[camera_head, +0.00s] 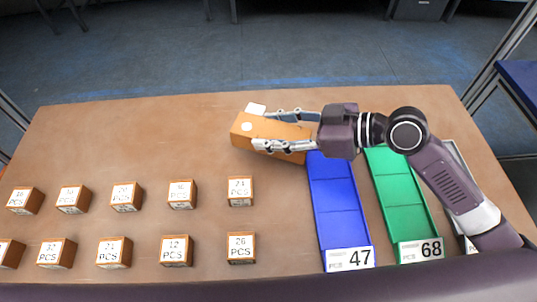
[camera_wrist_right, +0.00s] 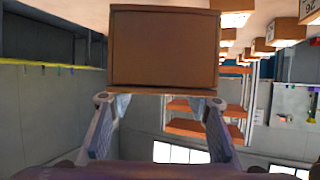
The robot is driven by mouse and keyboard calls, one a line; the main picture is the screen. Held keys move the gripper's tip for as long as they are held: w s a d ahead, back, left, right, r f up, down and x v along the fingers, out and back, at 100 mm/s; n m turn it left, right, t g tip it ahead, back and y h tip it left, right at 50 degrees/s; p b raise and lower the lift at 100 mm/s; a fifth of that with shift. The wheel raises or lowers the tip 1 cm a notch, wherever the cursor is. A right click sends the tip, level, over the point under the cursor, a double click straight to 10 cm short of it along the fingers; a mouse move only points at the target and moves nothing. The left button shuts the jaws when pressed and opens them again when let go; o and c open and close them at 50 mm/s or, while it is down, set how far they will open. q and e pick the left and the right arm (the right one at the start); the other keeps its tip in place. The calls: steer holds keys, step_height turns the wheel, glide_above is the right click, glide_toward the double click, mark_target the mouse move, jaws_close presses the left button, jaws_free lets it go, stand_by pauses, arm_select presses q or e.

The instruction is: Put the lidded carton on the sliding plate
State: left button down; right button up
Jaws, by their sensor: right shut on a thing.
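The orange-brown carton (camera_head: 248,137) is at the back middle of the table in the head view, with white patches on it. My right gripper (camera_head: 266,132) reaches in from the right and is shut on this carton, a finger on each long side. In the right wrist view the carton (camera_wrist_right: 163,48) fills the upper middle between the fingers of the right gripper (camera_wrist_right: 160,102). I cannot tell whether it touches the table. A sliding plate cannot be told for sure; the blue tray (camera_head: 338,195) and green tray (camera_head: 400,190) lie to the right. My left gripper is not in view.
Two rows of small labelled boxes (camera_head: 181,194) stand at the left and front of the brown table (camera_head: 130,130). A grey-white tray (camera_head: 453,160) lies partly under my right arm. The table's back left is clear.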

step_height(320, 180, down, 9)
steer(key=shift+f, duration=0.15)
stand_by(0.4)
steer(key=shift+a+f, duration=0.1)
steer(key=o, duration=1.1)
steer(key=shift+o, duration=0.2)
